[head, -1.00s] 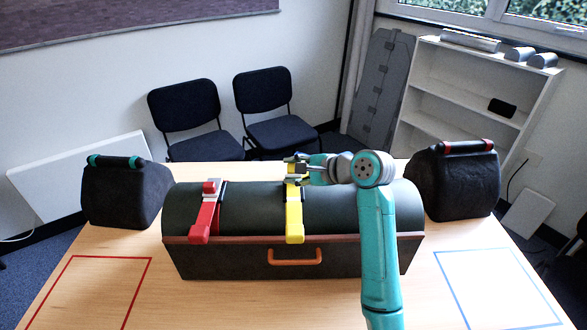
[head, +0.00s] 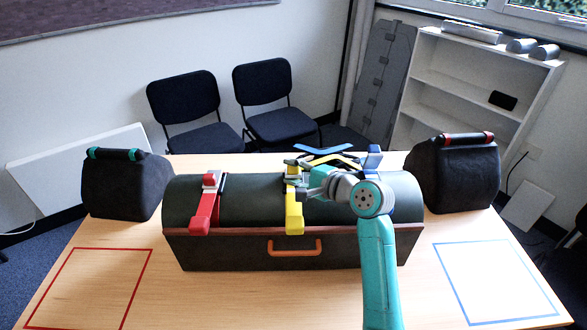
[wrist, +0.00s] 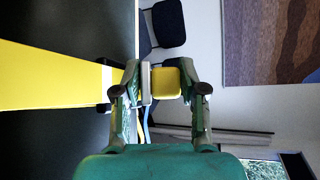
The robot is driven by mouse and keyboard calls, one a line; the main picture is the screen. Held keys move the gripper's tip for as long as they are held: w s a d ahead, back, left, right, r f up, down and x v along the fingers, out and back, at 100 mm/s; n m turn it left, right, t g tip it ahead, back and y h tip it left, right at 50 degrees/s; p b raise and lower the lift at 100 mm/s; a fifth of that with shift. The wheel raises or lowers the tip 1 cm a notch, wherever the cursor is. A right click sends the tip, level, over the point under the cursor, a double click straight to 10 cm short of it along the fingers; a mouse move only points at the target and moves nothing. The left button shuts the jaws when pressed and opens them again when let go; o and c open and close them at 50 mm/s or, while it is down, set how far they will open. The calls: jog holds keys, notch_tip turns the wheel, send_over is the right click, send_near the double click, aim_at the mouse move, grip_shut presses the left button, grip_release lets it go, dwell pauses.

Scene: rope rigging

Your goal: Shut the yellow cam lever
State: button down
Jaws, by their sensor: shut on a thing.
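The yellow strap (head: 294,218) runs over the rounded lid of the dark green chest (head: 255,200) and down its front edge. It also shows as a broad band in the wrist view (wrist: 50,75). My gripper (head: 293,170) is at the top of this strap. In the wrist view its fingers are closed around the block-like yellow end of the cam lever (wrist: 167,83), beside a grey metal plate (wrist: 146,83). The gripper hides much of the buckle in the head view, so I cannot tell the lever's exact angle.
A red strap (head: 205,215) with its buckle lies left. Blue parts (head: 374,157) show behind my arm. Dark bags (head: 122,187) (head: 453,178) flank the chest. The table (head: 215,300) is clear in front, with red and blue outlined squares.

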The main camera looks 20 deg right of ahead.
jog(key=shift+s+f+n+t, duration=0.25)
jog(key=shift+f+n+t, duration=0.25)
jog(key=shift+t, duration=0.2)
jog(key=shift+s+a+t, duration=0.1)
jog(key=shift+t, duration=0.2)
dwell(0.3)
jog(key=c, duration=1)
grip_release()
jog(key=shift+o, duration=0.8)
jog(key=shift+f, duration=0.2)
